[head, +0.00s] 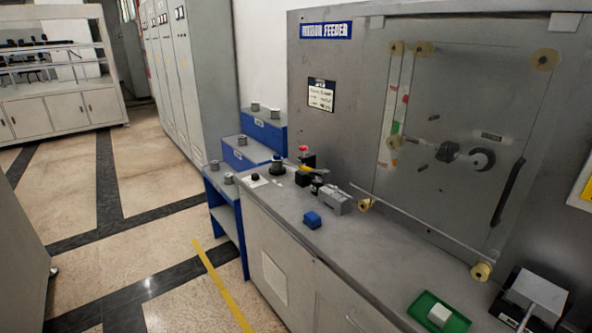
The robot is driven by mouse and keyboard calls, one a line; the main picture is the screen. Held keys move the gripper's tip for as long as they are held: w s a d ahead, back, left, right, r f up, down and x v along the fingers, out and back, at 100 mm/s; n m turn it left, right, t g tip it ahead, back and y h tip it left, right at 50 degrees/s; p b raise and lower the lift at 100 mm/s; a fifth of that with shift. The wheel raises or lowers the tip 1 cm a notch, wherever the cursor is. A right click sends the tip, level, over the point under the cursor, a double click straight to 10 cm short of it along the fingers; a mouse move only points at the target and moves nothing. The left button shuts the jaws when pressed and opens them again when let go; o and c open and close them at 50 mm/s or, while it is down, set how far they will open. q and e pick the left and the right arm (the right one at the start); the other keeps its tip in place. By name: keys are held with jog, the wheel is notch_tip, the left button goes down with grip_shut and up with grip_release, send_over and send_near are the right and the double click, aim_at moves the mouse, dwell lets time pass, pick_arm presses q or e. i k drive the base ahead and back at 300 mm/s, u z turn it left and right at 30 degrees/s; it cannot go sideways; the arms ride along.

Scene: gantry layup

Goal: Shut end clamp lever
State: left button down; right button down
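Neither of my grippers is in the head view. On the grey counter (376,256) below the panel marked as a feeder, a small grey metal block (338,204) stands beside a black fitting. A yellow, lever-like piece (313,170) sticks out just behind it, raised at a slant. I cannot tell whether this is the end clamp lever. Whether any lever here is open or shut is too small to tell.
A red-topped button box (303,152), a blue block (312,220) and a green tray (426,325) with a white block (439,315) are on the counter. Blue steps (238,154) carry several grey spools. A thin rod (420,232) runs between yellow rollers. Floor at left is clear.

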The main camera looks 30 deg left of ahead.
aim_at(313, 170)
jog(key=u, duration=0.45)
jog(key=i, duration=1.1)
jog(key=z, duration=0.75)
